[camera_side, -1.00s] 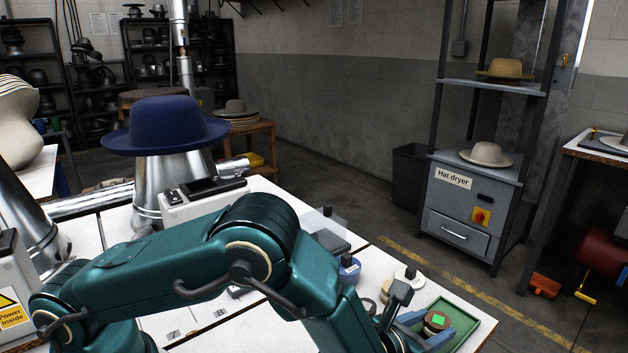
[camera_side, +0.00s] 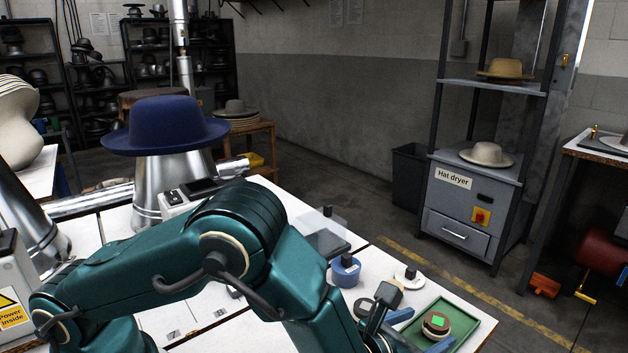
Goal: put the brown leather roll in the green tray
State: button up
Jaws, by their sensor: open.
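The brown leather roll (camera_side: 436,324), with a bright green square on its top, stands upright inside the green tray (camera_side: 466,319) at the table's front right corner. My gripper (camera_side: 421,330) is open at the tray's left side. Its blue fingers point toward the roll, one at the far side and one at the near side. The roll stands at or just past the fingertips; I cannot tell whether a finger still touches it. My arm and wrist hide the tray's near left part.
A blue container (camera_side: 345,274) and a white round item (camera_side: 409,281) stand left of and behind the tray. A dark ring (camera_side: 363,309) lies near my wrist. A blue hat (camera_side: 165,125) sits on a metal form at the left. The tray's right side is free.

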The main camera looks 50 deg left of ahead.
jog(key=v, duration=0.4)
jog(key=shift+s+r, duration=0.15)
jog(key=shift+s, duration=0.05)
jog(key=s+a+r+n+g+y, duration=0.2)
jog(key=s+a+r+n, duration=0.1)
jog(key=a+n, duration=0.35)
jog(key=s+a+r+n+g+y, duration=0.2)
jog(key=s+a+n+g+y, duration=0.1)
jog(key=a+n, duration=0.35)
jog(key=s+a+r+n+g+y, duration=0.2)
jog(key=s+a+r+n, duration=0.1)
jog(key=a+n, duration=0.35)
jog(key=s+d+r+n+h, duration=0.1)
jog(key=s+d+n+h, duration=0.2)
jog(key=n, duration=0.5)
jog(key=s+d+r+n+g+h, duration=0.1)
jog(key=s+d+r+n+h, duration=0.1)
jog(key=s+n+h, duration=0.2)
jog(key=s+n, duration=0.2)
jog(key=n, duration=0.2)
jog(key=shift+s+d+r, duration=0.25)
jog(key=shift+d+r, duration=0.05)
jog(key=shift+d, duration=0.1)
